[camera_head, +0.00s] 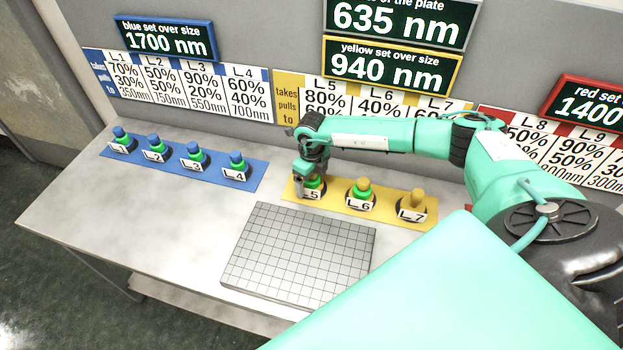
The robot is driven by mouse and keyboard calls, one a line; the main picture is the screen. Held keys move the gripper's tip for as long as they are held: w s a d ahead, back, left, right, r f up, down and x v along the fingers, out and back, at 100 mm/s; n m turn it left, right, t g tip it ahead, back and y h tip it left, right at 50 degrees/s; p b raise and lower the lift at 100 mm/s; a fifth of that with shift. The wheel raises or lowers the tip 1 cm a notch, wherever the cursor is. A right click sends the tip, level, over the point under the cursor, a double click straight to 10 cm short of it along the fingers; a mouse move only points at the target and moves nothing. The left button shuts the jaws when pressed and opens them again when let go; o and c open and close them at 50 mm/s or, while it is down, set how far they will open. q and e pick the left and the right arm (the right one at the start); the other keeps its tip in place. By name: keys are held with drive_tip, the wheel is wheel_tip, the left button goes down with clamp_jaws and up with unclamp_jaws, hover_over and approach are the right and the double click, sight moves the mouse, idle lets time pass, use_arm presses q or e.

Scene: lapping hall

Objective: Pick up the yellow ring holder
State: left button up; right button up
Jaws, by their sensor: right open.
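Three labelled ring holders stand in a row on a yellow mat (385,214). The L_5 holder (311,194) is at the left end; green shows on it, and its top is hidden by my right gripper. The L_6 holder (361,195) has a yellow knob above a green band. The L_7 holder (412,206) shows a yellow peg and no green. My right gripper (308,188) is open and points down at the L_5 holder, overlapping it in the picture. I cannot tell whether it touches it. My left gripper is not in view.
A gridded grey plate (298,255) lies in front of the yellow mat. A blue mat (253,177) at left bears several blue-knobbed holders. Signs and label boards line the back panel. My right arm covers the table's right part. The left front tabletop (130,200) is clear.

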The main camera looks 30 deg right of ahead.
drive_tip(key=shift+f, duration=0.45)
drive_tip(key=shift+c, duration=0.4)
drive_tip(key=c, duration=1.1)
drive_tip(key=shift+c, duration=0.3)
drive_tip(key=shift+r, duration=0.15)
